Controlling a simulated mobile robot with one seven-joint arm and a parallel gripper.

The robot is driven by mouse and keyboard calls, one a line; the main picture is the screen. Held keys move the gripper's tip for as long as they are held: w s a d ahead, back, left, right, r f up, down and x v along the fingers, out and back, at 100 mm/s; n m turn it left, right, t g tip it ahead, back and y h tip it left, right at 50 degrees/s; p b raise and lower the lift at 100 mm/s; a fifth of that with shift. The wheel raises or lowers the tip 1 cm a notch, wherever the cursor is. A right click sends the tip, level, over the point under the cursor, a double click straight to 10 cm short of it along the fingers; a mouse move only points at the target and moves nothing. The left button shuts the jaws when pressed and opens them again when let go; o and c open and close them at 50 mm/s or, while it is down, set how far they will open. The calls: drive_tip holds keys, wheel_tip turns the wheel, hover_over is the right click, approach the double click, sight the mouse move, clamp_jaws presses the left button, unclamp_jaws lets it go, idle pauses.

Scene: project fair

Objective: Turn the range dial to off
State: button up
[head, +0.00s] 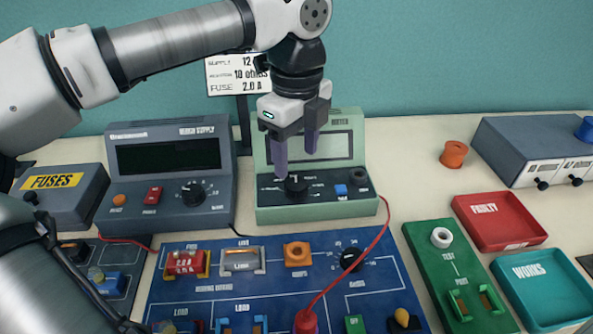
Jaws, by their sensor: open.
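The left fingertip is close to the dial's left side, and the right one appears higher, over the display. Contact with the dial cannot be told.
A grey bench supply (225,205) with its own black knob (193,193) stands left of the meter. A blue circuit board (170,290) with another black knob (350,259) lies in front. A red lead (362,255) runs from the meter's right side to the board.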

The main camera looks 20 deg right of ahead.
sight(297, 184)
wheel_tip(297, 184, up, 8)
drive_tip(key=shift+f, duration=0.1)
idle(0.6)
